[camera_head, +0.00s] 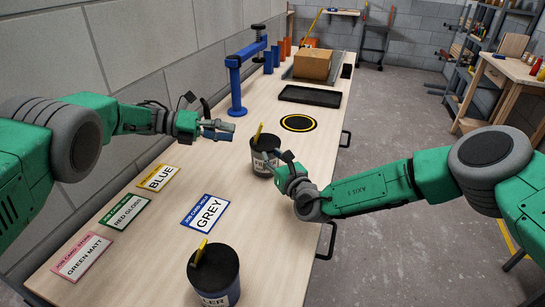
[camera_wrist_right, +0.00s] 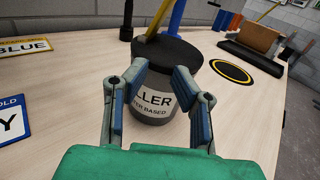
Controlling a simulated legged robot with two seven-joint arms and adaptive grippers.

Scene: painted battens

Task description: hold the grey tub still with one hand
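A dark grey tub (camera_head: 262,163) with a white label and a yellow stick in it stands upright on the bench; in the right wrist view (camera_wrist_right: 154,108) its label reads "...LLER". My right gripper (camera_head: 287,165) is at its near right side in the head view. In the right wrist view its two blue-padded fingers (camera_wrist_right: 159,80) are apart, in front of the tub and covering parts of it. I cannot tell if they touch it. A similar dark tub (camera_head: 215,279) stands at the front. My left gripper (camera_head: 218,130) is above the bench, its fingers apart and empty.
Job cards reading GREY (camera_head: 205,213), BLUE (camera_head: 158,178), RED GLOSS (camera_head: 124,213) and GREEN MATT (camera_head: 83,257) lie on the bench. A yellow-ringed black disc (camera_head: 298,123), black tray (camera_head: 309,96), cardboard box (camera_head: 312,64) and blue frame (camera_head: 236,85) are further back.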

